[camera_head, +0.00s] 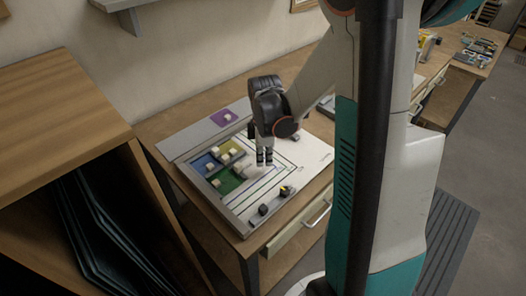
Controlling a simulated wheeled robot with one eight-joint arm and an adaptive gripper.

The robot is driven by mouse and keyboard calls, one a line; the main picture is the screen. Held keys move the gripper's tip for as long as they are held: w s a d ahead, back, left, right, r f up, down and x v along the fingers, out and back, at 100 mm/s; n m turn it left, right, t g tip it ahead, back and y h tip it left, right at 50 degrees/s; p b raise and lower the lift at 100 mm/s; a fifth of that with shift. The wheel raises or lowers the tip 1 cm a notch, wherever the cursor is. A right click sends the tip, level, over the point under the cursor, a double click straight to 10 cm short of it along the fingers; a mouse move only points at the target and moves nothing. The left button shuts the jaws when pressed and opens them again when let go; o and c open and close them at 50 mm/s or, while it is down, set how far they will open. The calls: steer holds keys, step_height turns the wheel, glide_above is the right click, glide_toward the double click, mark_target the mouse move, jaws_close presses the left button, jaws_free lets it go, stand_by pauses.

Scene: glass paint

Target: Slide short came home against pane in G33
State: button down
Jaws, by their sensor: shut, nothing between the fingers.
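My gripper (264,163) is shut and points down over the pale work board (302,147), close to its surface. I cannot tell whether it touches anything. Left of it, a blue pane (202,165), a yellow pane (231,151) and a green pane (229,183) lie in the framed corner, with small pale blocks on them. Thin dark strips (283,168), probably cames, run along the board to the right. I cannot tell which is the short came. No G33 label is readable. A whitish piece (251,172) lies beside the green pane, partly hidden by my gripper.
A purple pane (222,118) with a pale block lies on the grey strip behind. Small dark items (263,209) sit near the board's front edge. A wooden cabinet (60,110) stands close on the left. A second cluttered bench (470,48) is at the back right.

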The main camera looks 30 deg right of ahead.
mark_target(255, 173)
step_height(255, 173, down, 3)
steer(key=shift+w+a+f+b, duration=0.1)
steer(key=shift+a+f+b, duration=0.05)
steer(key=shift+b, duration=0.3)
steer(key=shift+w+a+r, duration=0.1)
steer(key=shift+w+a, duration=0.2)
steer(key=shift+a, duration=0.3)
steer(key=shift+w+a+r, duration=0.1)
steer(key=shift+w+a, duration=0.2)
steer(key=shift+a, duration=0.25)
steer(key=shift+w+a, duration=0.3)
steer(key=shift+a, duration=0.2)
steer(key=shift+w+a+b, duration=0.35)
steer(key=shift+w+a, duration=0.1)
steer(key=shift+a, duration=0.35)
steer(key=shift+d, duration=0.1)
